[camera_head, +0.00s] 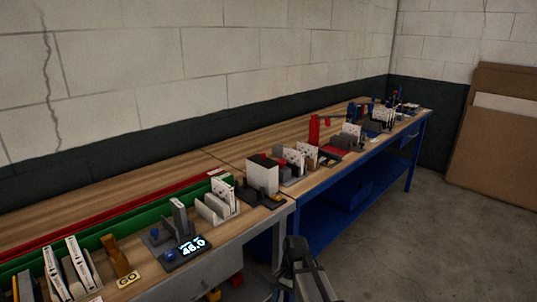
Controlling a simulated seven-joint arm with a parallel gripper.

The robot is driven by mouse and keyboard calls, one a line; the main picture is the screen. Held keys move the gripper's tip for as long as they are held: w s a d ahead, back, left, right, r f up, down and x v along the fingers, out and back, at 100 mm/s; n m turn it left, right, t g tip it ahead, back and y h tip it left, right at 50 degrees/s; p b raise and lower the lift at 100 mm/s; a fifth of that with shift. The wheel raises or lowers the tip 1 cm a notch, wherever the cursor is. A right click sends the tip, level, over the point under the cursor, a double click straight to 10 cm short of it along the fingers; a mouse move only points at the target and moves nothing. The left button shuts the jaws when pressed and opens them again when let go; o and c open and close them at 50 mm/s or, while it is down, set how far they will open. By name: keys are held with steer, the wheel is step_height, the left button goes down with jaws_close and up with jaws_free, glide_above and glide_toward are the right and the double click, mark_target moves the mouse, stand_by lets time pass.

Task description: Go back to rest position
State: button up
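My gripper (296,252) shows at the bottom centre of the head view, dark grey and in front of the bench edge. It is apart from everything on the bench. Its fingers are small and dark, and I cannot tell whether they are open or shut. I see nothing clearly held in it.
A wooden workbench (150,210) runs along the wall, with a blue-framed bench (330,205) beyond it.

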steer(key=s+d+f+n+g+h, duration=0.1)
steer(key=s+d+f, duration=0.3)
steer(key=s+f, duration=0.5)
steer(key=s+d+f+n, duration=0.1)
steer(key=s+d+f, duration=0.2)
steer(key=s+f, duration=0.55)
steer(key=s+d+f+n+g, duration=0.1)
steer(key=s+d+f+n, duration=0.1)
steer(key=s+f, duration=0.4)
steer(key=s+d+f+n+g, duration=0.1)
steer(key=s+d+f, duration=0.2)
steer(key=s+f, duration=0.3)
steer(key=s, duration=0.5)
steer(key=shift+s+n+h, duration=0.4)
